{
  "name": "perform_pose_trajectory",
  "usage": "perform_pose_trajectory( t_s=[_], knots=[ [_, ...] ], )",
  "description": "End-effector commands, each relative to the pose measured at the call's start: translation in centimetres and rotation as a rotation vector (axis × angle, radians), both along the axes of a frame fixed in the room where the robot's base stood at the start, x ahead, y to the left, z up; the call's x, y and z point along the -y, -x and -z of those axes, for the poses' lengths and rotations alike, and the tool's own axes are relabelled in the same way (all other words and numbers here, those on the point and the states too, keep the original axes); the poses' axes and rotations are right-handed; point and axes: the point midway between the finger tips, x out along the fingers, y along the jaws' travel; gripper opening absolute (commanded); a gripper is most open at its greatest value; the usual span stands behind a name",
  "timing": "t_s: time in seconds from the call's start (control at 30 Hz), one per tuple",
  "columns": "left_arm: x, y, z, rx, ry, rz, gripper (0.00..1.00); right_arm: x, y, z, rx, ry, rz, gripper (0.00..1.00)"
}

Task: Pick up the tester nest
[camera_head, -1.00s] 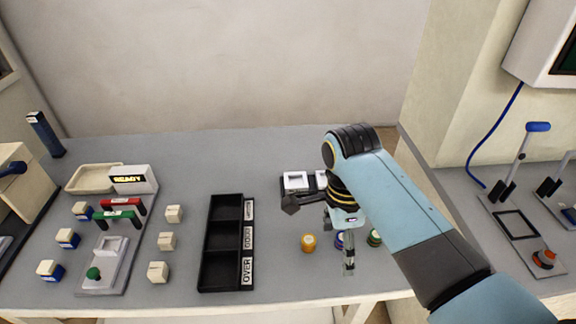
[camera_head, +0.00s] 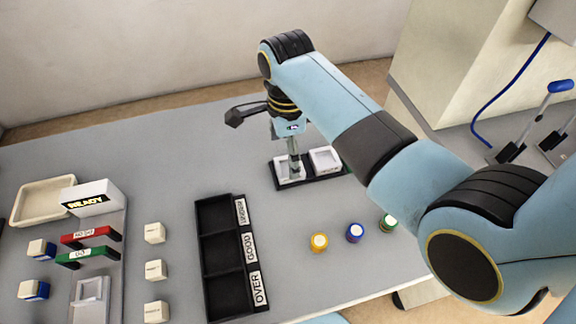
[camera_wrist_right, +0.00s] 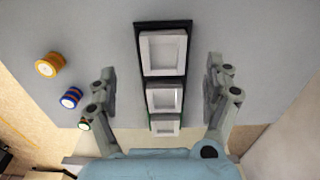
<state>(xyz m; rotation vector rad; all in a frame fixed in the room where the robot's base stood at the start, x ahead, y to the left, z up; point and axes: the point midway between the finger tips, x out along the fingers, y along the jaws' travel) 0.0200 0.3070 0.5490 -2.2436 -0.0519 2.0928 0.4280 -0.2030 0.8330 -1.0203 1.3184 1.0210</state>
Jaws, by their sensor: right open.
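White square nests with raised rims sit in a row in a black tray (camera_head: 311,180) at the table's back. In the head view I see a left nest (camera_head: 281,173) and one beside it (camera_head: 325,158); my arm may hide more. The right wrist view shows three: a large near one (camera_wrist_right: 163,53), a middle one (camera_wrist_right: 164,98) and a far one (camera_wrist_right: 165,126). I cannot tell which is the tester nest. My right gripper (camera_head: 294,166) points down over the left nest. Its fingers (camera_wrist_right: 160,88) are open, one on each side of the row, with nothing held. My left gripper is out of view.
Yellow (camera_head: 319,242), blue (camera_head: 355,232) and green (camera_head: 388,223) spools stand in front of the tray. A black bin with labelled compartments (camera_head: 228,218), cream cubes (camera_head: 155,233) and a tester with a READY sign (camera_head: 92,197) are to the left. Bare table lies between.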

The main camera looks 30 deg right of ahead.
Motion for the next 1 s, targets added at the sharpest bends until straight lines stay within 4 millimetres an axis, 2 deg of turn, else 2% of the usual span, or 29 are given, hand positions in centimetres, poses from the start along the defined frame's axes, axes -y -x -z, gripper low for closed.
perform_pose_trajectory(
  t_s=[0.33,0.43,0.67,1.0],
  knots=[
    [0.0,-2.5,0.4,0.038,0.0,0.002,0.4,0.3,-0.4,4.6,-0.001,0.001,0.0,0.85],
    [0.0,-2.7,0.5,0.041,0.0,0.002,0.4,0.3,-0.4,5.3,0.0,0.0,0.001,0.85],
    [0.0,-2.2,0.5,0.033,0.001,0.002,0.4,0.3,-0.4,5.4,0.001,0.0,0.001,0.85],
    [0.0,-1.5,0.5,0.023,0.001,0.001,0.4,0.3,-0.4,5.4,0.001,0.0,0.001,0.4]
  ],
)
